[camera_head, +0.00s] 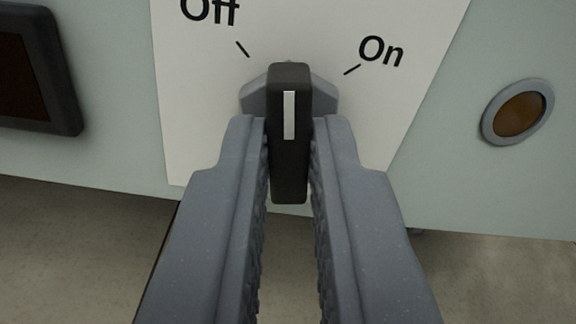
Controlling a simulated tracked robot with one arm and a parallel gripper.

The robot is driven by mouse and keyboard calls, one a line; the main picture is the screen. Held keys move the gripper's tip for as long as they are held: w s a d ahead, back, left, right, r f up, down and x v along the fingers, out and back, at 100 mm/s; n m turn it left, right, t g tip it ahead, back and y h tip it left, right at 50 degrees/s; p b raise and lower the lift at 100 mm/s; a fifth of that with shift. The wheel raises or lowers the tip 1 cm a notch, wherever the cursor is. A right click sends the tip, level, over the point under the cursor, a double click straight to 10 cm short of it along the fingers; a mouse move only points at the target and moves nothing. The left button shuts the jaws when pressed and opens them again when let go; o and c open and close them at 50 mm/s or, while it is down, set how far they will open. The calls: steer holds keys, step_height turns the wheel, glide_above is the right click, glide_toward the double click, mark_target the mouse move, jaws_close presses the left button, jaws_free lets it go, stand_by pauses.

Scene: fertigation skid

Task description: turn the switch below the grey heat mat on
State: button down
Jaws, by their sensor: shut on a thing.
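The switch (289,160) is a black rotary handle with a white pointer line, on a grey collar against a white label plate (200,120). Its pointer stands about straight up in the picture, between the "Off" mark at upper left and the "On" mark at upper right. My gripper (289,150) is shut on the switch handle, one grey finger on each side of it. The fingers hide the lower sides of the collar. The grey heat mat is not in view.
A round amber lamp (519,112) in a grey ring sits on the pale green panel (455,150) at right. A dark framed rectangle (30,75) is at the left edge. Below the panel's lower edge is a grey-brown surface (80,250).

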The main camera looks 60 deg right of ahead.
steer(key=m, duration=0.2)
steer(key=m+b, duration=0.1)
steer(key=m, duration=0.2)
steer(key=shift+a+f+m, duration=0.15)
steer(key=shift+a+m, duration=0.05)
steer(key=shift+m, duration=0.1)
steer(key=shift+f+m+b, duration=0.1)
steer(key=shift+m+b, duration=0.65)
steer(key=shift+m, duration=0.45)
steer(key=shift+m+b, duration=0.85)
steer(key=shift+m, duration=0.55)
steer(key=c, duration=1.5)
jaws_free()
steer(key=shift+r, duration=0.2)
steer(key=p+v, duration=0.2)
steer(key=v, duration=1.1)
steer(key=shift+s+a+f+p, duration=0.1)
steer(key=shift+s+a+p, duration=0.15)
steer(key=shift+p, duration=0.15)
